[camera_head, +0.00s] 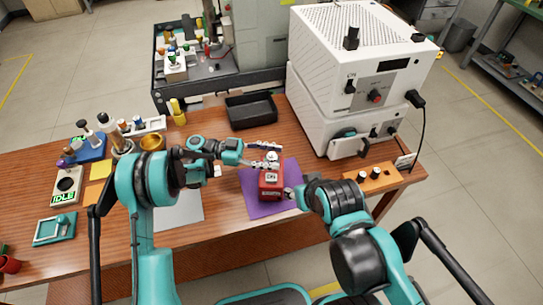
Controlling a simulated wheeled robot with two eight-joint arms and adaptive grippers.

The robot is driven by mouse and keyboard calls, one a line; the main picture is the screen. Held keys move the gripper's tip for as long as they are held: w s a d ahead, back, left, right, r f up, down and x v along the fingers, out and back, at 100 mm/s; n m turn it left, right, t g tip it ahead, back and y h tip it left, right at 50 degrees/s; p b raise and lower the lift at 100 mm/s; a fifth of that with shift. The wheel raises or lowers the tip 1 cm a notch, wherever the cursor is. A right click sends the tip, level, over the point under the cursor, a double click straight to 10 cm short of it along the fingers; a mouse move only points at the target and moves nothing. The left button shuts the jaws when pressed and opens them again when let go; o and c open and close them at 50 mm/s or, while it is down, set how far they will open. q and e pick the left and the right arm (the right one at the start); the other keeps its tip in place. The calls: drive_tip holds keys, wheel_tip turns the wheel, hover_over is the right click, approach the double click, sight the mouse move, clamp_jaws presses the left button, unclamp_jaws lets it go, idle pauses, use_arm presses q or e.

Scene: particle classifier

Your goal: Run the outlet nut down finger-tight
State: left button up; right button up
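A red block-shaped device (270,184) with a white label stands on a purple mat (254,205) at the table's middle. A silvery fitting (271,157) shows at its top; I cannot make out the outlet nut apart from it. My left gripper (272,157) comes in from the left at the top of the device. Its fingers are spread, one beyond and one nearer than the fitting; contact is too small to tell. My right gripper (291,193) is low at the device's right side, mostly hidden by its own wrist, so its finger state and any contact are unclear.
A white two-tier instrument (345,80) stands at the back right, with an orange block (370,178) before it. A black tray (251,111) lies behind the device. Bottles, a golden bowl (152,143) and a scale (66,187) stand left. A grey sheet (180,211) lies left of the mat.

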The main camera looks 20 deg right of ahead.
use_arm(q)
drive_tip(key=v, duration=1.2)
idle(0.3)
drive_tip(key=s+a+r+n+t+y, duration=0.3)
drive_tip(key=s+r+n+t+y, duration=0.3)
drive_tip(key=r+n, duration=0.5)
drive_tip(key=s+a+f+n+t+y, duration=0.2)
drive_tip(key=s+a+n+t+y, duration=0.2)
drive_tip(key=s+a, duration=0.4)
drive_tip(key=s+a+f+n+t+y, duration=0.2)
drive_tip(key=s+a+n+t+y, duration=0.2)
drive_tip(key=a, duration=0.6)
drive_tip(key=s+n+y, duration=0.2)
drive_tip(key=s+n, duration=0.1)
drive_tip(key=s, duration=0.1)
drive_tip(key=shift+a+f+n+y, duration=0.2)
drive_tip(key=shift+f+n+y, duration=0.1)
